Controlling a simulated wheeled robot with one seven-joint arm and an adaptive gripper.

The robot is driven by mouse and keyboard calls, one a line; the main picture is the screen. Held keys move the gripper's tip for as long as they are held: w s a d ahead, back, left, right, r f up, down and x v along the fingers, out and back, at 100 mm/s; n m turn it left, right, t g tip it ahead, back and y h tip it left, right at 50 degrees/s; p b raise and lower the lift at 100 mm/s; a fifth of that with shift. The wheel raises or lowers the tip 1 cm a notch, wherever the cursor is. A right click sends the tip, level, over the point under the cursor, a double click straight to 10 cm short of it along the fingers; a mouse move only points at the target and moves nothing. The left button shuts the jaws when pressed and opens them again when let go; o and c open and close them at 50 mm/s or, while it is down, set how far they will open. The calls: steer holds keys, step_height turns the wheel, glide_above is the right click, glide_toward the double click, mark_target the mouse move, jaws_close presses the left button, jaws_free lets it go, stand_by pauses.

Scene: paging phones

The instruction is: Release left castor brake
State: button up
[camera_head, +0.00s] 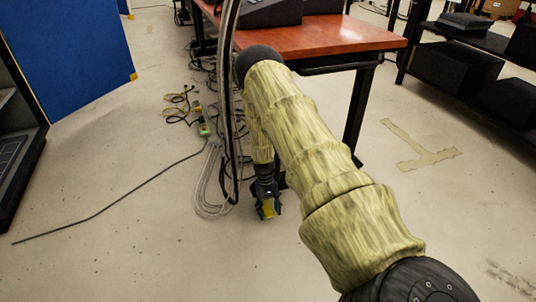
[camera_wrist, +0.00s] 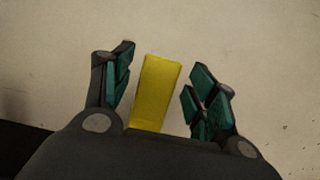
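My gripper (camera_head: 267,211) points down near the floor, beside the wooden table. In the wrist view my gripper (camera_wrist: 161,60) has its two teal-padded fingers spread apart. A flat yellow tab (camera_wrist: 155,92) stands between them, with a gap to each finger. The yellow tab also shows small at the gripper in the head view (camera_head: 268,208). It may be the brake lever, but I cannot tell what it is fixed to. No castor wheel can be made out; my arm and gripper cover that area.
The red-brown table (camera_head: 325,38) with its dark leg (camera_head: 357,118) stands behind my arm. Loose cables (camera_head: 208,185) lie on the floor left of my gripper. A blue panel (camera_head: 70,55) stands at the left, dark shelves (camera_head: 455,65) at the right. The front floor is clear.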

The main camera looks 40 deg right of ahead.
mark_target(269, 212)
steer(key=shift+r, duration=0.15)
step_height(269, 212, up, 10)
stand_by(0.7)
steer(key=shift+f, duration=0.2)
